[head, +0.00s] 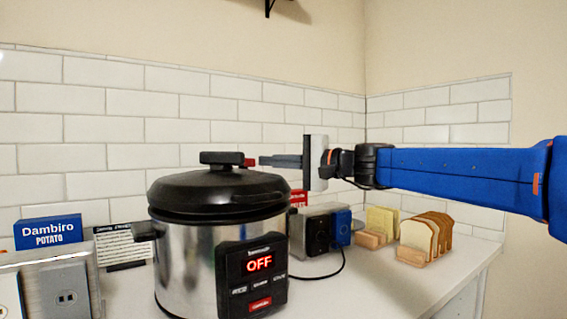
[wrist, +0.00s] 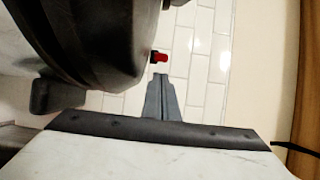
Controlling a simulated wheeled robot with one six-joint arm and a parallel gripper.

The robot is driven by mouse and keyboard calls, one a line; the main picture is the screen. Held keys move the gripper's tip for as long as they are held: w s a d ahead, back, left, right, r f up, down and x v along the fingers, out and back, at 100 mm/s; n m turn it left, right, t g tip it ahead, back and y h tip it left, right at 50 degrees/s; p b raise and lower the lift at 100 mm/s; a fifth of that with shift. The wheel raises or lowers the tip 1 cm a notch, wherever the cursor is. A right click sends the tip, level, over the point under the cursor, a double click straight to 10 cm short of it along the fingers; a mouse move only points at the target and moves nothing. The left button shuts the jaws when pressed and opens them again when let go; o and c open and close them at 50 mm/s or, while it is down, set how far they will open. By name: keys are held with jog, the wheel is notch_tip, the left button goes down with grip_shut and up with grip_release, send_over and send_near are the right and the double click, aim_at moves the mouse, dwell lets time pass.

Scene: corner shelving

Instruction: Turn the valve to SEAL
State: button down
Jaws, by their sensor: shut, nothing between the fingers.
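A pressure cooker (head: 185,255) with a steel body and a black lid (head: 218,190) stands on the counter. Its front panel (head: 258,264) reads OFF in red. A small red-tipped valve (head: 250,162) shows at the right of the lid's top handle (head: 221,158). In the wrist view the red valve (wrist: 160,57) sticks out from beside the dark lid (wrist: 95,45). My gripper (head: 262,160) reaches in from the right at about valve height, shut and empty. In the wrist view its fingertips (wrist: 160,78) lie just below the valve; I cannot tell whether they touch. Any valve markings are too small to read.
A toaster (head: 318,228) with a blue end and a cord stands behind the cooker at right. Sliced bread in holders (head: 425,235) is further right. A blue Dambiro potato box (head: 48,232) and a metal appliance (head: 60,285) are at left. The tiled wall (head: 130,130) is close behind.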

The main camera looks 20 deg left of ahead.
aim_at(254, 162)
jog(key=shift+s+a+f, duration=0.1)
jog(key=shift+s+a, duration=0.2)
jog(key=shift+s, duration=0.2)
jog(key=shift+s, duration=0.1)
jog(key=shift+s+a, duration=0.2)
jog(key=shift+s, duration=0.35)
jog(key=shift+s+a, duration=0.15)
jog(key=shift+s, duration=0.4)
